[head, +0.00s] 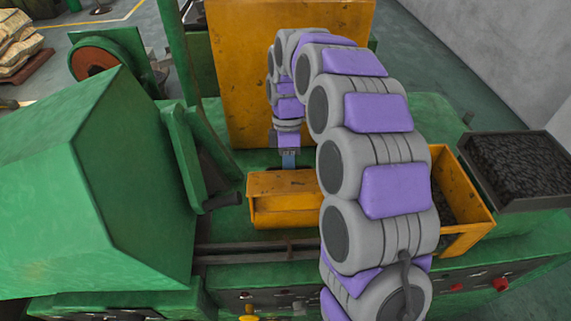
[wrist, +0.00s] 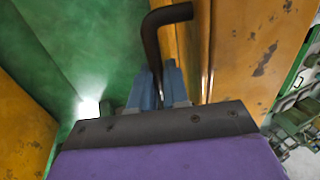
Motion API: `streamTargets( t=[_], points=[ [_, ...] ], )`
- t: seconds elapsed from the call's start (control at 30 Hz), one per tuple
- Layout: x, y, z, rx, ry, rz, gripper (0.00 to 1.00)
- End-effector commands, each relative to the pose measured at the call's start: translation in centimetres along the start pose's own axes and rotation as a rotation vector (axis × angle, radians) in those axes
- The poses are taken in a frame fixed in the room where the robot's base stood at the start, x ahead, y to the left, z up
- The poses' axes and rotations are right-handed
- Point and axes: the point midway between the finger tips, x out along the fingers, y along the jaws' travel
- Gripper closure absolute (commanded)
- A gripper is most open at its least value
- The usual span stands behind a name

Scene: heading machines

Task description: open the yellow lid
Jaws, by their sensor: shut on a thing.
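A large yellow panel (head: 235,75), worn at its edges, stands upright at the back of the green machine. A smaller yellow box (head: 283,190) sits on the machine in front of it. I cannot tell for sure which is the lid. My gripper (head: 289,160) points down between the two. In the wrist view my blue fingers (wrist: 158,84) are shut on a dark bent handle (wrist: 165,18). The handle runs beside a yellow surface (wrist: 255,50). Its lower end is hidden by my gripper. In the head view the handle is hidden.
A green sloped housing (head: 90,170) fills the left. A dark lever (head: 222,202) sticks out near the yellow box. A tray of dark parts (head: 515,165) is at right. Knobs (head: 500,283) line the machine's front. Grey floor (head: 455,75) is clear at the back right.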

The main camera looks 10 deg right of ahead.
Motion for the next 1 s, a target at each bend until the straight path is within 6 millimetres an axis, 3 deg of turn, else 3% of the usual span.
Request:
streamTargets(
  t=[0.07, 0.1, 0.33, 0.73, 1.0],
  points=[
    [1.0, -0.3, 0.2, 0.0, -0.009, -0.03, 1.0],
    [1.0, -0.4, 0.2, 0.0, -0.009, -0.031, 0.82],
    [0.6, -0.2, 0.0, 0.001, -0.006, -0.018, 0.6],
    [-0.3, 0.0, -0.3, 0.002, -0.006, -0.009, 0.6],
    [-3.7, 0.3, -0.2, 0.002, -0.004, -0.005, 0.6]
  ],
)
